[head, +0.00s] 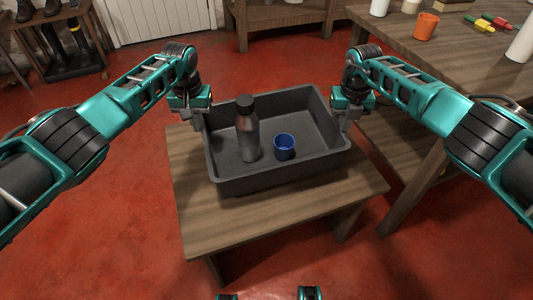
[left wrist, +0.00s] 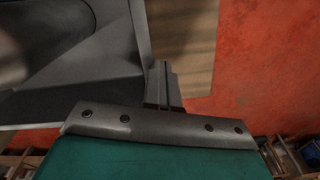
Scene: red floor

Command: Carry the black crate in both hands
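The black crate (head: 275,184) is an open rectangular tub on the small wooden table and looks level. A dark grey bottle with a black cap (head: 247,135) stands upright inside it, with a blue cup (head: 285,148) to its right. My left gripper (head: 200,122) is at the crate's left rim, its fingers nearly together; the left wrist view shows these fingers (left wrist: 165,85) at the crate's rim (left wrist: 142,30). My right gripper (head: 345,120) is at the right rim, its narrow fingers pointing down onto it. The fingertips are partly hidden.
The small wooden table (head: 290,218) has a bare strip in front of the crate. A larger workbench (head: 440,60) stands close on the right, with an orange cup (head: 426,26) on it. A shoe rack (head: 65,50) is at back left. Red floor (head: 110,235) is open at left.

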